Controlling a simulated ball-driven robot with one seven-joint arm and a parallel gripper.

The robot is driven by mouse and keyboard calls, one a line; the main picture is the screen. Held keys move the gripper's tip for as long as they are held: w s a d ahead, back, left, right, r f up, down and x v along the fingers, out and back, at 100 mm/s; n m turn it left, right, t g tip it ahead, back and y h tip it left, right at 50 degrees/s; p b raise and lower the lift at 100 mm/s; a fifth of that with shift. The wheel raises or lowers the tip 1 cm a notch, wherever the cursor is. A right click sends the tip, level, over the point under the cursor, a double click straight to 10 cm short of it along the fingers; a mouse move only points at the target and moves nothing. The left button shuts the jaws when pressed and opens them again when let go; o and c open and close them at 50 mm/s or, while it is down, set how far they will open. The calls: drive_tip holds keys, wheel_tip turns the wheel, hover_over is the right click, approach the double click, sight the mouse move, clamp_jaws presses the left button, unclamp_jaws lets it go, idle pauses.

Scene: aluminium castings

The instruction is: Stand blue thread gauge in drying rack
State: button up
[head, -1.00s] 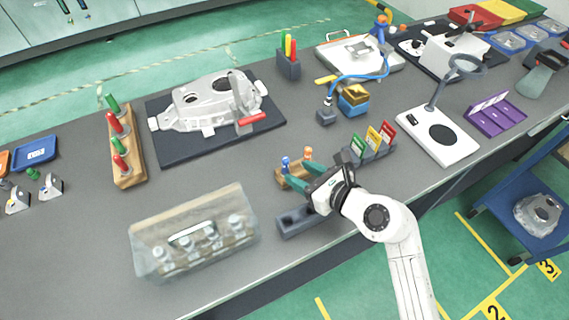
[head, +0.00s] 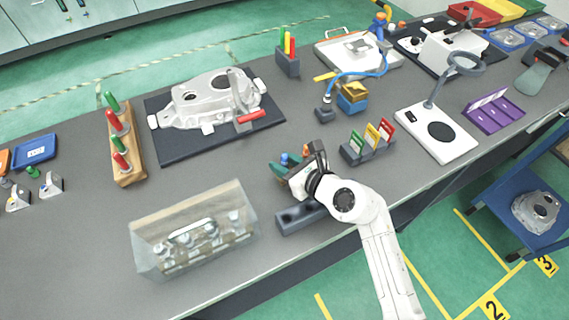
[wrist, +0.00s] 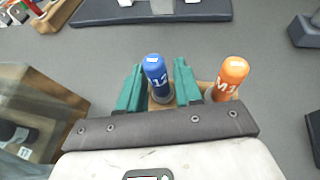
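The blue thread gauge (wrist: 157,78) stands upright in a small wooden block beside the orange gauge (wrist: 230,78). In the head view the blue gauge (head: 284,159) shows only its top. My gripper (wrist: 159,88) has its green fingers on either side of the blue gauge, with a gap at least on the right; it does not look clamped. In the head view my gripper (head: 284,168) hides most of the wooden block. A dark grey rack with round sockets (head: 287,227), apparently the drying rack, lies near the bench's front edge, partly behind my wrist.
A clear-lidded box (head: 190,230) stands left of the rack. A grey holder with coloured cards (head: 352,157) stands to the right. A casting (head: 215,103) on a dark mat lies behind. Bare bench lies between the mat and the gauges.

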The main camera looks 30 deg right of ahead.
clamp_jaws()
